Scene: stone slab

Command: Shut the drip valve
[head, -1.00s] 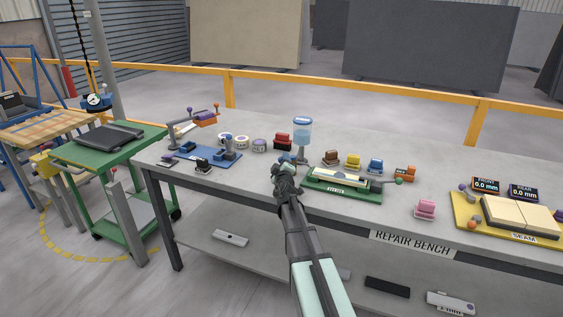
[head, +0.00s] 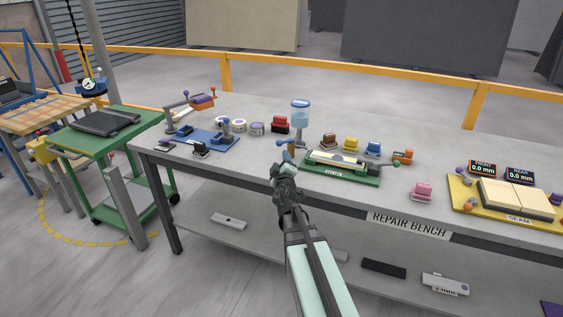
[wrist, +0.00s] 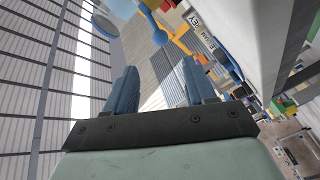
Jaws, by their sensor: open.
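The drip reservoir (head: 300,116) is a clear cup of blue liquid with a blue lid, standing on a post behind the green fixture. A blue lever with a round knob (head: 281,143), apparently the drip valve's handle, sticks out to the left below the cup. The wrist view shows a blue rod and round knob (wrist: 160,37) beside a yellow part, beyond the fingertips. My gripper (head: 285,167) is just in front of and below the lever, near the bench's front edge. In the wrist view my gripper (wrist: 158,70) is open and empty. Contact with the lever is not visible.
The green fixture (head: 368,180) with a pale strip is close on the right. Red block (head: 280,124), tape rolls (head: 240,126) and blue fixture (head: 215,141) stand to the left. Small coloured blocks stand behind the green fixture. The bench front edge lies below my gripper.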

